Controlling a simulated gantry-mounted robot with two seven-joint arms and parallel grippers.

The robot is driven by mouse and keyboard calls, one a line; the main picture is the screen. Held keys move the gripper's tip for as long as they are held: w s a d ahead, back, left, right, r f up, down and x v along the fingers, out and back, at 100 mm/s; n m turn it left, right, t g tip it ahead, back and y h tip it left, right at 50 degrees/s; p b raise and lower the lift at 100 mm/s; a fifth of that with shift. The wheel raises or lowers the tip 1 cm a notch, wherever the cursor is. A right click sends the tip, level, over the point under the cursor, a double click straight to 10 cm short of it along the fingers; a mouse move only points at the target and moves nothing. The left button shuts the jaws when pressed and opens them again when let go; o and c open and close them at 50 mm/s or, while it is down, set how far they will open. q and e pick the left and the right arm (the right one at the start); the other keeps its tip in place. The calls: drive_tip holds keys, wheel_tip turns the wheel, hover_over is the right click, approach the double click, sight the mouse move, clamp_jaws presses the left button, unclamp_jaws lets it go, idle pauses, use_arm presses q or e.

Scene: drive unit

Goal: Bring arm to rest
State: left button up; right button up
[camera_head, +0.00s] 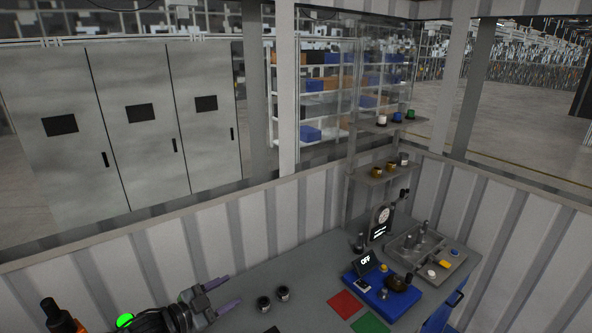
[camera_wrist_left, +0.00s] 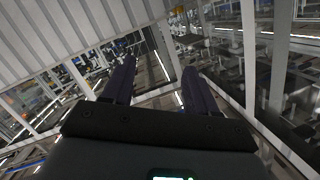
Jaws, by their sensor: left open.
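My left gripper (camera_head: 222,292) is at the lower left of the head view, near the left end of the grey table (camera_head: 310,262). Its fingers point right and are apart. In the left wrist view the two purple-grey fingers (camera_wrist_left: 160,82) are spread with nothing between them. Behind them show the corrugated wall and shelving frames, tilted. My right arm and gripper are not in view.
Further right are a red square (camera_head: 346,304), a green square (camera_head: 370,324), a blue unit (camera_head: 382,297) with an "OFF" display (camera_head: 365,261), and a grey tray (camera_head: 425,250). Corrugated walls (camera_head: 200,233) bound the table.

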use_arm(q)
drive_tip(key=a+f+n+g+y, duration=0.1)
drive_tip(key=a+f+n+y, duration=0.25)
drive_tip(key=a, duration=0.35)
drive_tip(key=w+a+f+n+g+y, duration=0.1)
drive_tip(key=a+f+n+y, duration=0.1)
drive_tip(key=a+n+y, duration=0.3)
drive_tip(key=a+f+n+g+y, duration=0.1)
drive_tip(key=a+f+n+y, duration=0.15)
drive_tip(key=a+y, duration=0.4)
drive_tip(key=s+a+f+n+g, duration=0.3)
drive_tip(key=s+a+n+g, duration=0.15)
drive_tip(key=s+a, duration=0.25)
drive_tip(key=s+d+f+m+h, duration=0.1)
drive_tip(key=s+d+f, duration=0.4)
drive_tip(key=s+d, duration=0.3)
drive_tip(key=s+d+f+m+h, duration=0.15)
drive_tip(key=s+d+f, duration=0.25)
drive_tip(key=s+d, duration=0.45)
drive_tip(key=s+d+r+h, duration=0.1)
drive_tip(key=s+d+r, duration=0.1)
drive_tip(key=s, duration=0.7)
drive_tip(key=s+d+r, duration=0.2)
drive_tip(key=s+d, duration=0.1)
drive_tip(key=s, duration=0.7)
drive_tip(key=shift+g+h, duration=0.35)
drive_tip(key=shift+c, duration=0.5)
